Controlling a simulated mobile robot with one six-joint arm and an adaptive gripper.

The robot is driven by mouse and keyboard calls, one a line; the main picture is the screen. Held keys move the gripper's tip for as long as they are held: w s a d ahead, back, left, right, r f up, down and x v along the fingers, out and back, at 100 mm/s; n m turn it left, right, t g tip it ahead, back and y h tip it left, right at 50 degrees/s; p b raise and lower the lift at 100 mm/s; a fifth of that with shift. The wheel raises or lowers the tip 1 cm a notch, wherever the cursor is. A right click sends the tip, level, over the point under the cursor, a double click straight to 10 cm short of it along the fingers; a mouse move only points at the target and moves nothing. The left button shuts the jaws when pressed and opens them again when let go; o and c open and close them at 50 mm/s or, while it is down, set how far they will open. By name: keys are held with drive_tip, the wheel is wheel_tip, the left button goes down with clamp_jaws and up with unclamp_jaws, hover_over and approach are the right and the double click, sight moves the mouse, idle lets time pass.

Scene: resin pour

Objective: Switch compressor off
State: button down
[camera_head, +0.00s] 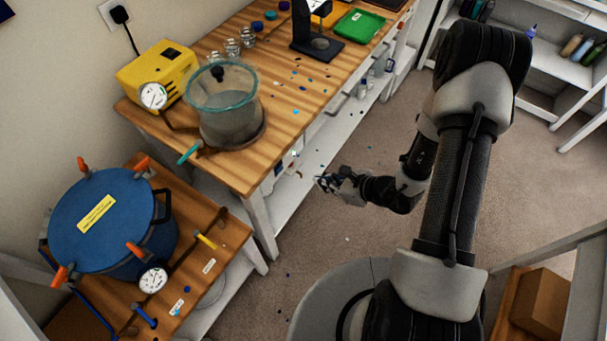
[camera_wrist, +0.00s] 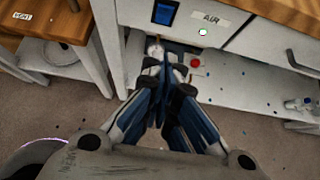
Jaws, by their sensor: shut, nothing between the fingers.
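A white panel (camera_wrist: 135,30) fills the top of the wrist view, with a small blue screen (camera_wrist: 164,12), an "AIR" label (camera_wrist: 211,18) and a lit green round button or lamp (camera_wrist: 203,32). A red round button (camera_wrist: 195,62) shows lower, just right of my fingers. I cannot tell for certain which part is the compressor's switch. My gripper (camera_wrist: 167,62) is shut and empty, its fingertips pointing at the panel's lower part. Whether they touch anything is unclear. In the head view my gripper (camera_head: 324,183) is beside the long wooden table's front edge.
A blue pressure pot (camera_head: 70,230) with orange clamps stands on the low wooden table at left. A yellow gauge box (camera_head: 160,68) and glass chamber (camera_head: 224,105) stand on the long table (camera_head: 245,170). Open floor (camera_head: 330,245) lies below my gripper.

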sight(281, 168)
drive_tip(key=w+a+r+b+x, duration=0.1)
drive_tip(key=r+b+x, duration=0.1)
drive_tip(key=x, duration=1)
drive_tip(key=shift+a+b, duration=0.3)
drive_tip(key=shift+b, duration=0.25)
drive_tip(key=shift+w, duration=0.1)
drive_tip(key=shift+w+a+r+b, duration=0.2)
drive_tip(key=shift+w+a+b, duration=0.1)
drive_tip(key=shift+w+a, duration=0.05)
drive_tip(key=shift+r, duration=0.15)
drive_tip(key=shift+s+r+p, duration=0.1)
drive_tip(key=shift+r+p, duration=0.45)
drive_tip(key=shift+r, duration=0.15)
